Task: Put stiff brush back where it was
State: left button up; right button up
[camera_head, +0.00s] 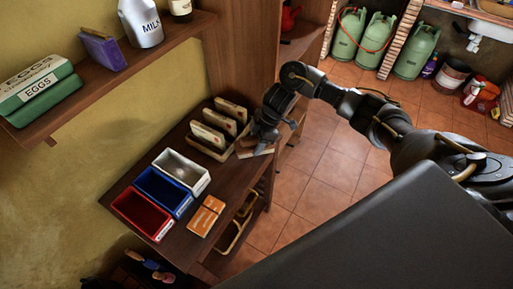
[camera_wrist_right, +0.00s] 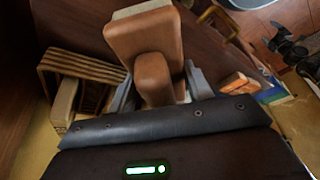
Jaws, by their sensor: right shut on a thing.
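My right gripper (camera_head: 265,138) is low over the back right of the wooden counter. It is shut on a stiff brush (camera_head: 248,149), partly hidden by the gripper in the head view. In the right wrist view the brush (camera_wrist_right: 146,36) shows a brown wooden body and grip with a pale strip at its far end, and the gripper (camera_wrist_right: 160,88) holds the grip. A slatted wooden rack (camera_head: 216,154) with several upright pale-and-brown pieces is just left of the brush. The rack (camera_wrist_right: 80,68) also shows left of the brush in the wrist view. My left gripper is out of view.
White (camera_head: 181,172), blue (camera_head: 163,192) and red (camera_head: 142,213) bins stand in a row along the wall. An orange box (camera_head: 206,216) lies in front of them. A wall shelf (camera_head: 105,78) hangs above. A wooden cabinet side (camera_head: 240,55) rises behind the rack.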

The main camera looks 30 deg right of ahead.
jog(key=shift+w+d+f, duration=0.1)
jog(key=shift+w+f, duration=0.2)
jog(key=shift+f, duration=0.1)
jog(key=shift+w+f, duration=0.1)
jog(key=shift+f, duration=1.5)
jog(key=shift+f, duration=0.15)
jog(key=o, duration=0.9)
jog(key=shift+o, duration=0.2)
